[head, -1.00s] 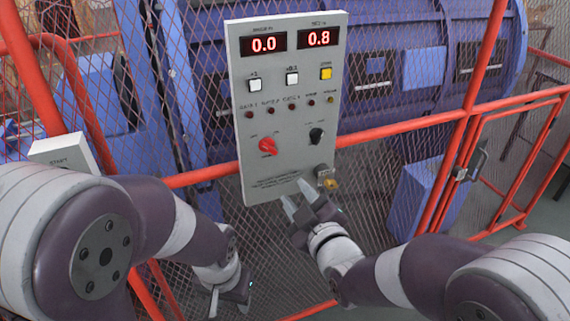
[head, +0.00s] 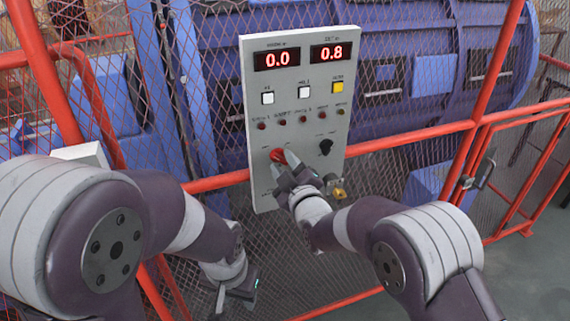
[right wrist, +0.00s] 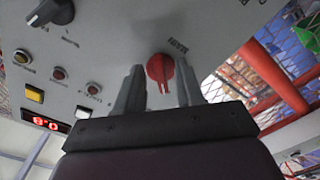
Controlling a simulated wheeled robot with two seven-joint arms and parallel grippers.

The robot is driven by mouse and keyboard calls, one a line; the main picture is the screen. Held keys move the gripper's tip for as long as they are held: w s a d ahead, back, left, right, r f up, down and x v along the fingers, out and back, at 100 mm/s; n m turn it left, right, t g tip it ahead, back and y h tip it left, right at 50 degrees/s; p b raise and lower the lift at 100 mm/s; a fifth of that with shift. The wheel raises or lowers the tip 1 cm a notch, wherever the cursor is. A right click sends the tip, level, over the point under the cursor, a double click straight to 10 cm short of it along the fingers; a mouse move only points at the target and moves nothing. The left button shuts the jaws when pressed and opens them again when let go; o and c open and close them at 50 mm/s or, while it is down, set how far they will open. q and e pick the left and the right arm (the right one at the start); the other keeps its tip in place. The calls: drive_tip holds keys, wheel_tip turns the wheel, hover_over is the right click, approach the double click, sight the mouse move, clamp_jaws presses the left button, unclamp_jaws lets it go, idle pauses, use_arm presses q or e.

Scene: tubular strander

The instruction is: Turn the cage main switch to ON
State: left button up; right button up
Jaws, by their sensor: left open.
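A grey control panel (head: 292,130) hangs upright on the fence. Its red rotary switch (head: 277,157) is on the lower left part and is partly hidden by my right gripper (head: 282,168). In the right wrist view, the red switch (right wrist: 160,70) lies between the two spread fingers of my right gripper (right wrist: 158,88), with a gap showing on each side. A black rotary knob (head: 326,146) sits to its right on the panel. My left gripper (head: 235,298) hangs low in front of the mesh, open and away from the panel.
Two red displays (head: 277,59) read 0.0 and 0.8. Below them are white and yellow push buttons (head: 338,87) and a row of small lamps. A brass-coloured part (head: 340,193) is at the panel's lower right. Red rails (head: 410,138) and mesh surround the blue machine.

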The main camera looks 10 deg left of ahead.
clamp_jaws()
drive_tip(key=shift+f+m+b, duration=0.2)
drive_tip(key=shift+m+b, duration=0.2)
drive_tip(key=shift+b, duration=0.25)
drive_tip(key=m+b, duration=0.3)
drive_tip(key=b, duration=0.1)
drive_tip(key=m+b, duration=0.7)
drive_tip(key=m, duration=0.1)
drive_tip(key=shift+s+a+f+b, duration=0.15)
drive_tip(key=shift+a+b, duration=0.15)
drive_tip(key=shift+b, duration=0.1)
drive_tip(key=m+b, duration=0.3)
drive_tip(key=m, duration=0.1)
drive_tip(key=shift+s+a+r+m+b, duration=0.1)
drive_tip(key=shift+r+m+b, duration=0.15)
drive_tip(key=shift+m+b, duration=0.75)
